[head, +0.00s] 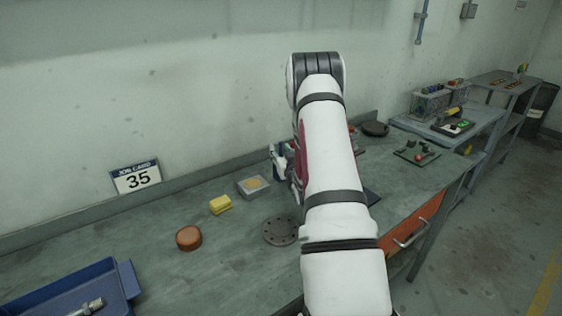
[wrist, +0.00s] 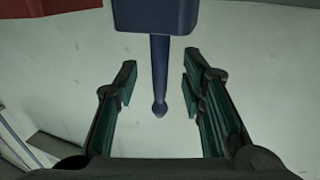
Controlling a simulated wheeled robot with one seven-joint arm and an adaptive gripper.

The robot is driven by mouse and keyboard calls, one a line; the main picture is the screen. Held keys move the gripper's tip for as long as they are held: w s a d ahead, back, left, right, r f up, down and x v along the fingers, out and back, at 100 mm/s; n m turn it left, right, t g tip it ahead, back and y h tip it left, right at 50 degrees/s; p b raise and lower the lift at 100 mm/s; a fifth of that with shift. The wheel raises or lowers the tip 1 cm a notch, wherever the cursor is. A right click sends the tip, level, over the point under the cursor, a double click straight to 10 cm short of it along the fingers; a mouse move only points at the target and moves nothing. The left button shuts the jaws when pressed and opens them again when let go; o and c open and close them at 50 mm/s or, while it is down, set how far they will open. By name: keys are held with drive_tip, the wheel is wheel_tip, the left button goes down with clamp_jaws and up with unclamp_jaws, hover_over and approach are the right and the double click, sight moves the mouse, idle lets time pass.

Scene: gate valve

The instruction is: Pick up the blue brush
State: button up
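The blue brush shows in the wrist view, with its dark blue block (wrist: 155,14) at the top edge and its thin handle (wrist: 159,72) pointing down the picture, ending in a rounded tip. My gripper (wrist: 161,68) is open, with one green-padded finger on each side of the handle. Gaps show on both sides, so neither finger appears to touch it. In the head view my white arm covers the middle of the bench, and I cannot make out the brush or the fingers there.
On the bench (head: 230,275) stand a job card sign (head: 136,178), a yellow block (head: 220,205), an orange-brown round tin (head: 189,237), a grey box (head: 254,187), a dark flange (head: 281,231) and a blue tray (head: 122,277). A reddish-brown thing (wrist: 40,8) fills the wrist view's upper left corner.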

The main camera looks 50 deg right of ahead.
clamp_jaws()
drive_tip(key=shift+r, duration=0.1)
drive_tip(key=shift+r+b, duration=0.3)
drive_tip(key=shift+r, duration=4.6)
